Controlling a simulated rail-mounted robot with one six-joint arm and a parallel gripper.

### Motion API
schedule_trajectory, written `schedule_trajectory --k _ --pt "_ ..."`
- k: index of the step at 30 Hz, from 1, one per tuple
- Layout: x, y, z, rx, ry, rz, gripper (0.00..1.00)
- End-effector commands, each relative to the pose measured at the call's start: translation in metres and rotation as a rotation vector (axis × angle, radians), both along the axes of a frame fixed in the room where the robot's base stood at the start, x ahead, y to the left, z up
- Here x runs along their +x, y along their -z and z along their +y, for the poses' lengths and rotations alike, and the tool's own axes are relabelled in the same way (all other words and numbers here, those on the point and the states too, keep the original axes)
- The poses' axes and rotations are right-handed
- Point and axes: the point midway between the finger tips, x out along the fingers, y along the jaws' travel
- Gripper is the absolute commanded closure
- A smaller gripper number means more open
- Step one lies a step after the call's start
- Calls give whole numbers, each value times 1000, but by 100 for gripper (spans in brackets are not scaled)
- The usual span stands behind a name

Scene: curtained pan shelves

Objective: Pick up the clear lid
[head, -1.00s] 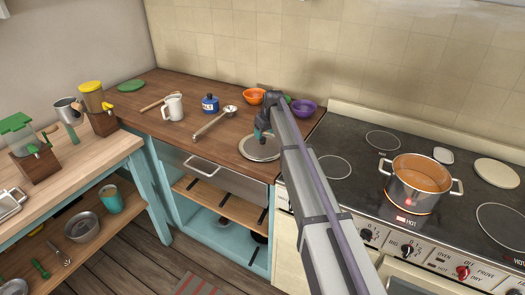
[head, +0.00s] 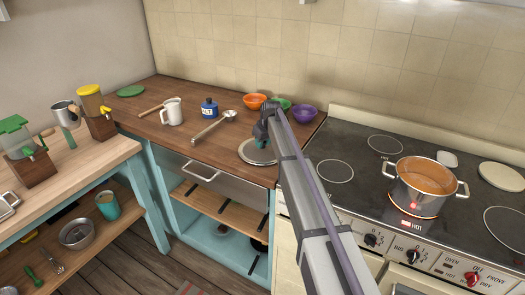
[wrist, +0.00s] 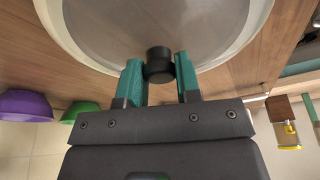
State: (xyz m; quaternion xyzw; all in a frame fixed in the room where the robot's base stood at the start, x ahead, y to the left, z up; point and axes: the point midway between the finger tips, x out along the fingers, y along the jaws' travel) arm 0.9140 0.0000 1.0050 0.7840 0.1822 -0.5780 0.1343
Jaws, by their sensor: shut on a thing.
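The clear lid (head: 256,154) is a round see-through disc with a pale rim, at the right end of the wooden counter beside the stove. In the wrist view the lid (wrist: 110,30) fills the top, with its black knob (wrist: 159,64) between my teal fingers. My gripper (wrist: 160,72) is shut on the lid by this knob. In the head view my gripper (head: 262,130) is at the lid, partly hidden by my arm. The lid looks level and at or very near the counter; I cannot tell whether it touches.
Orange (head: 255,100), green (head: 281,103) and purple (head: 303,113) bowls stand behind the lid. A ladle (head: 212,126), salt jar (head: 209,107) and white mug (head: 172,112) are to its left. A pot (head: 422,187) sits on a burner marked hot to the right.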

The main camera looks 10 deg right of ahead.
Motion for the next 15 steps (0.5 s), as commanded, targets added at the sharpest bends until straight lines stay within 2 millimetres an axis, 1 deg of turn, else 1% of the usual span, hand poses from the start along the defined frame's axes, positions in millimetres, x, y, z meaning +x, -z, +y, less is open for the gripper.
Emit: schedule_trajectory --k 2,8,10,13,15 --pt "0 0 0 0 0 0 100" --pt "0 0 0 0 0 0 100" --pt "0 -3 0 0 0 0 100" --pt "0 -15 0 0 0 0 100" --pt "0 -30 0 0 0 0 100"
